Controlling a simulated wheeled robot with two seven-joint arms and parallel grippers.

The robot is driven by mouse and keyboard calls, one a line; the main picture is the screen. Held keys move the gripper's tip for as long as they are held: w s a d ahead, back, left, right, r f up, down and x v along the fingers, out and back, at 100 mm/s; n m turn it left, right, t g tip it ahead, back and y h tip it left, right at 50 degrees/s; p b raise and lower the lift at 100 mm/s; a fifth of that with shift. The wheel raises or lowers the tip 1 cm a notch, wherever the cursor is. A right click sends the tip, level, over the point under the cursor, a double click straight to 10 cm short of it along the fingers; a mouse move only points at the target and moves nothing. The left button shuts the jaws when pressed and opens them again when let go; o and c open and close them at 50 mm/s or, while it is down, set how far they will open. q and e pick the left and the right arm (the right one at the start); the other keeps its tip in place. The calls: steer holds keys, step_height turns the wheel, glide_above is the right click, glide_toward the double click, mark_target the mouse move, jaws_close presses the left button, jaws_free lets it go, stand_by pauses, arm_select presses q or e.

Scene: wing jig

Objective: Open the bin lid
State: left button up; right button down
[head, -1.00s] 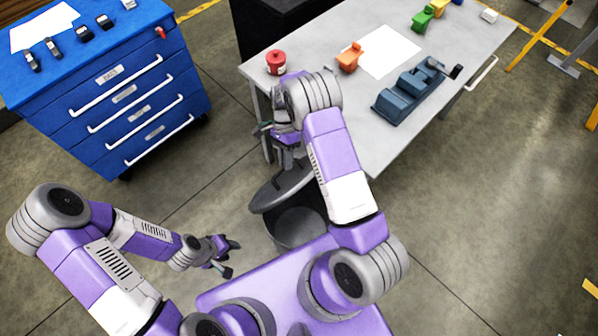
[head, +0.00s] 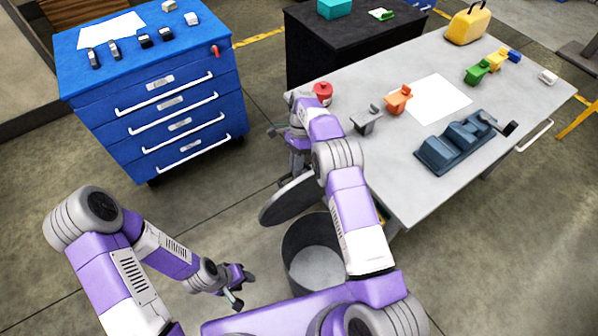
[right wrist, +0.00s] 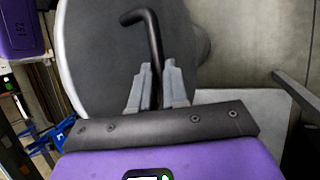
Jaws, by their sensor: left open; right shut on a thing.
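The round grey bin (head: 290,255) stands on the floor in front of my base, and its inside shows. Its dark disc lid (head: 290,203) is raised and steeply tilted at the bin's far left side. My right gripper (right wrist: 158,88) is shut on the bent black lid handle (right wrist: 148,22), which stands out from the lid face (right wrist: 95,50) in the right wrist view. In the head view my right arm reaches over the bin and partly hides the lid's edge. My left gripper (head: 240,286) is open and empty, low to the left of the bin.
A blue drawer cabinet (head: 180,125) stands at the back left. A grey table (head: 400,190) on the right holds a red canister (head: 322,92), an orange part (head: 398,98), a grey part (head: 366,119) and a blue fixture (head: 460,145). The floor left of the bin is clear.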

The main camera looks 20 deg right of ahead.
steer(key=shift+f, duration=0.55)
steer(key=c, duration=1.1)
jaws_free()
steer(key=shift+w+d, duration=0.1)
steer(key=shift+w, duration=0.1)
steer(key=shift+r, duration=0.2)
step_height(320, 180, up, 10)
steer(key=shift+p, duration=0.9)
